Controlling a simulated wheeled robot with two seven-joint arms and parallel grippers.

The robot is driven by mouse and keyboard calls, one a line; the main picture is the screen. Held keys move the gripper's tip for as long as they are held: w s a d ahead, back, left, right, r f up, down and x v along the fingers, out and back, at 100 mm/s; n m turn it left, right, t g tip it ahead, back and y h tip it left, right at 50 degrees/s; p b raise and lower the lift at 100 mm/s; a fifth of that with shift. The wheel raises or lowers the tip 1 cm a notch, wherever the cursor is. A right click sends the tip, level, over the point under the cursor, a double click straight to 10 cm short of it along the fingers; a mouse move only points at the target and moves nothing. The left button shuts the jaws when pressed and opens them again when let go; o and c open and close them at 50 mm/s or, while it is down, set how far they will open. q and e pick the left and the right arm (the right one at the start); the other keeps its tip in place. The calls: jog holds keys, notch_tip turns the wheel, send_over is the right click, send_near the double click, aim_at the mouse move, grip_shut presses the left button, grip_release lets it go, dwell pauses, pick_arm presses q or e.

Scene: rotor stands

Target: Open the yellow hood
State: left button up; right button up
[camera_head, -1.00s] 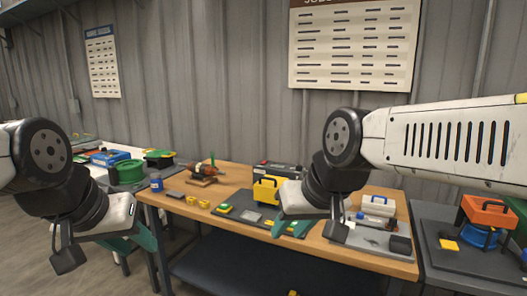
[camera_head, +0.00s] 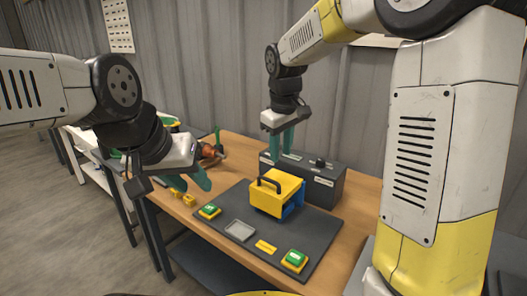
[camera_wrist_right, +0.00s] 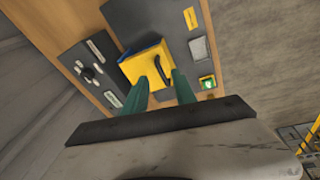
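The yellow hood (camera_head: 277,194) is a boxy cover with a dark handle on top. It sits on a dark mat (camera_head: 232,212) on the wooden table, with a blue part (camera_head: 292,207) showing at its side. It looks closed down. My right gripper (camera_head: 282,163) points down above and behind the hood, its teal fingers apart and empty. In the right wrist view the hood (camera_wrist_right: 140,68) and its handle (camera_wrist_right: 161,67) lie just beyond the fingers. My left gripper (camera_head: 190,184) is open and empty, left of the mat near the table's front edge.
A dark box with a knob (camera_head: 310,178) stands right behind the hood. Two green buttons on yellow bases (camera_head: 294,260) (camera_head: 209,211), a grey tray (camera_head: 239,230) and a yellow plate (camera_head: 266,247) lie on the mat's front. Small yellow parts (camera_head: 188,199) lie by the left gripper.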

jog(key=n+h, duration=0.2)
send_near(268, 180)
jog(key=shift+w+x, duration=0.2)
jog(key=shift+x, duration=4)
jog(key=shift+d+r, duration=0.1)
jog(key=shift+c, duration=0.2)
grip_shut()
